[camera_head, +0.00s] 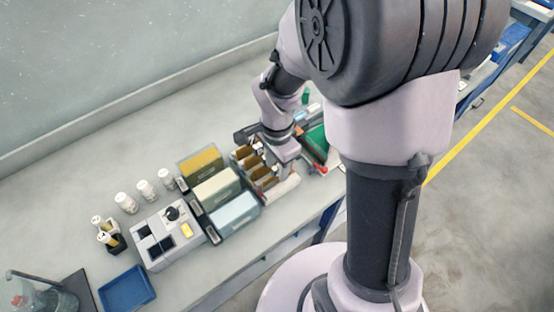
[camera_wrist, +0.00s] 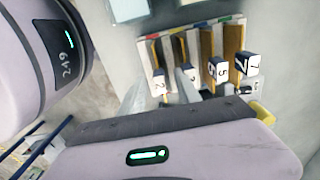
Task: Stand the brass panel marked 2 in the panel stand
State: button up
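The rack (camera_head: 236,158) holds several brass panels standing in slots, with white number labels on dark ends. In the wrist view, the panel marked 2 (camera_wrist: 160,83) is at the left end of the row. My gripper (camera_wrist: 163,95) is low at the rack, with one finger on each side of that label and the fingers apart. Visible gaps remain beside the label; I cannot tell any contact deeper down. In the head view my gripper (camera_head: 283,160) is over the rack's right side and hides part of it. I cannot identify the panel stand with certainty.
Beside the rack are yellow (camera_head: 200,161), pale green (camera_head: 216,187) and pale blue (camera_head: 235,213) tanks. Left of them are a grey unit (camera_head: 150,256), white jars (camera_head: 146,188), a small black holder (camera_head: 117,243) and a blue tray (camera_head: 127,291). A green item (camera_head: 317,143) lies right of the rack.

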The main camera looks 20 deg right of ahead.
notch_tip(320, 180, up, 17)
jog(key=p, duration=0.6)
jog(key=shift+r, duration=0.2)
